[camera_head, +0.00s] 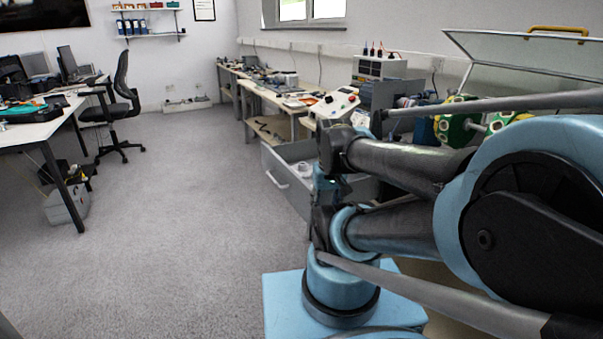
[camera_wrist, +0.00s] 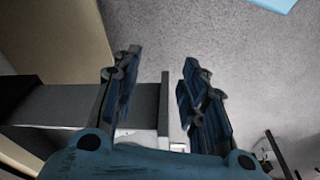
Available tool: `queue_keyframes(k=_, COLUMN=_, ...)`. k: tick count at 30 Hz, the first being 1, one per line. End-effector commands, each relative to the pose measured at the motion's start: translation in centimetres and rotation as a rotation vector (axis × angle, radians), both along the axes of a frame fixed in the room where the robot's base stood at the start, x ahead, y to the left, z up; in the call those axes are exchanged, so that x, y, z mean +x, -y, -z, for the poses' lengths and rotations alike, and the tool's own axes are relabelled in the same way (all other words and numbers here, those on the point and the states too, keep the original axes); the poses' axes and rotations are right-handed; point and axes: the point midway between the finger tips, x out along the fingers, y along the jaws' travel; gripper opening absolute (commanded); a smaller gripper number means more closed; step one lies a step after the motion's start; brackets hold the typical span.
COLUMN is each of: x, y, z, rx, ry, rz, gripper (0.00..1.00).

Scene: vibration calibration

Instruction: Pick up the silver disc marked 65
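My gripper (camera_wrist: 158,72) is open in the wrist view, its two dark blue fingers apart with nothing between their tips. It is above the edge of a grey drawer (camera_wrist: 60,105), with carpet beyond. In the head view the open drawer (camera_head: 277,170) stands beside my arm, and a pale round object (camera_head: 304,169) lies inside it. No marking 65 is readable, so I cannot tell whether this is the silver disc. My arm covers the right part of the drawer. In the head view I cannot make out the gripper's fingers.
A test machine with green flanges (camera_head: 456,124) and a raised clear lid (camera_head: 525,55) stands at the right behind my arm. A white control box (camera_head: 336,104) sits above the drawer.

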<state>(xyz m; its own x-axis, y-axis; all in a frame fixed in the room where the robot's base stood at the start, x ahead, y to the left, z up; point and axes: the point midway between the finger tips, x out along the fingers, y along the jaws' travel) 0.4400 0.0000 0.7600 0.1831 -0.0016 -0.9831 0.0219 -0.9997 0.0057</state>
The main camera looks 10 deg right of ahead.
Motion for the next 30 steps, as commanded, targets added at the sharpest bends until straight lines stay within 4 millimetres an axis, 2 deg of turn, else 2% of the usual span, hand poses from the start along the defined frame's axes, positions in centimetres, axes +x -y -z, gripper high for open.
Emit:
queue_keyframes(k=1, x=-0.7, y=0.0, z=-0.5, rx=0.001, ry=0.009, rz=-0.003, gripper=0.56)
queue_keyframes(k=3, x=-0.4, y=-0.1, z=-0.9, rx=0.003, ry=0.009, rz=-0.015, gripper=0.56)
queue_keyframes(k=8, x=1.9, y=-0.2, z=-3.0, rx=0.011, ry=0.002, rz=-0.081, gripper=0.56)
queue_keyframes(k=18, x=9.9, y=-0.4, z=-8.3, rx=0.046, ry=0.000, rz=-0.322, gripper=0.56)
queue_keyframes(k=24, x=15.3, y=0.0, z=-10.4, rx=0.066, ry=0.013, rz=-0.466, gripper=0.56)
queue_keyframes(k=30, x=21.1, y=0.8, z=-11.7, rx=0.086, ry=0.036, rz=-0.610, gripper=0.56)
